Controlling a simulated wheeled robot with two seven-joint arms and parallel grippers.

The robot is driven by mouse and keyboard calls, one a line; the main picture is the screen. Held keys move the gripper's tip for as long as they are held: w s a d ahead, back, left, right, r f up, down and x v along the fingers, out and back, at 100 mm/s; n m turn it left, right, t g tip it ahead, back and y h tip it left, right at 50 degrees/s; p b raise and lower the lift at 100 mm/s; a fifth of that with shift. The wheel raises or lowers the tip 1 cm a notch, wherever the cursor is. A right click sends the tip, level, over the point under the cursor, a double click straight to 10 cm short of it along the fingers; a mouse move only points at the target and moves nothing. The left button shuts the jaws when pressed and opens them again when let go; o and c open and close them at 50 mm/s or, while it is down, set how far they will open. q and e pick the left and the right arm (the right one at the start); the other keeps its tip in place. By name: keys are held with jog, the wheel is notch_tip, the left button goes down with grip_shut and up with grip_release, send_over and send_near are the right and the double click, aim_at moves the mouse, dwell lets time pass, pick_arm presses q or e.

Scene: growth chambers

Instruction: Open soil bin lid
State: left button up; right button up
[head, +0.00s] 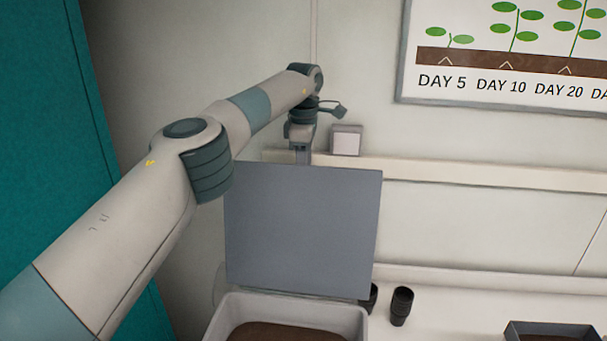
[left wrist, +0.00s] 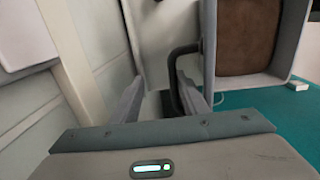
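The soil bin lid (head: 303,230) is a flat grey panel. It stands raised, nearly upright, at the back of the pale soil bin (head: 222,322). Brown soil (head: 285,333) shows in the open bin, and also in the left wrist view (left wrist: 247,35). My left gripper (head: 303,157) is at the lid's top edge, its fingertips partly hidden behind the panel. In the left wrist view its fingers (left wrist: 158,92) are apart, with the dark lid handle (left wrist: 174,75) between them, nearer the right finger. The lid shows there edge-on (left wrist: 209,45). My right gripper is not in view.
Dark cups (head: 401,306) stand on the white counter right of the lid. A dark tray (head: 550,332) sits farther right. A wall ledge (head: 450,172) and a small box (head: 346,140) are close behind the lid. A teal panel (head: 40,120) stands at left.

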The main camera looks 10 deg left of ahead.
pick_arm(q)
jog(key=shift+s+r, duration=0.2)
jog(key=shift+r, duration=0.1)
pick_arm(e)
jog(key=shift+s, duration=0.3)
pick_arm(q)
jog(key=shift+r, duration=0.15)
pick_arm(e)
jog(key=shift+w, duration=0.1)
